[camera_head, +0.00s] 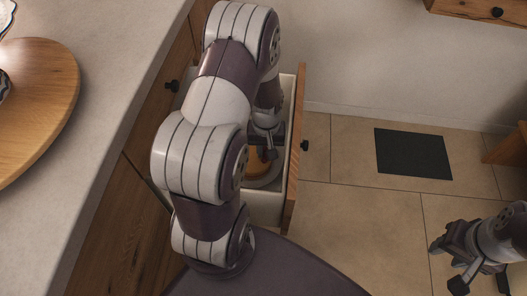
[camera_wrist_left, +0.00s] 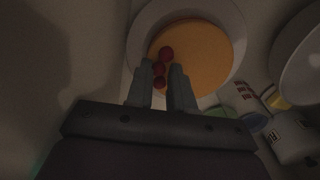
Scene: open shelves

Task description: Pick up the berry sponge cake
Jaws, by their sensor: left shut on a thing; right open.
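The berry sponge cake (camera_wrist_left: 205,60) is a round orange-yellow cake with several red berries on top. It sits on a white plate (camera_wrist_left: 236,25) inside the open drawer (camera_head: 298,130). In the head view a sliver of the cake (camera_head: 258,166) shows below my left gripper (camera_head: 267,150). In the left wrist view my left gripper (camera_wrist_left: 161,70) is shut with its fingers at the cake's berries near one edge. The fingertips' exact contact is hard to see. My right gripper (camera_head: 447,267) is open and empty over the floor at the lower right.
Other items lie in the drawer beside the cake: a second white dish (camera_wrist_left: 300,65) and several small containers (camera_wrist_left: 288,135). The drawer walls stand close around my left arm. A counter (camera_head: 95,130) with a round wooden board (camera_head: 45,110) is at left. A dark mat (camera_head: 412,153) lies on the floor.

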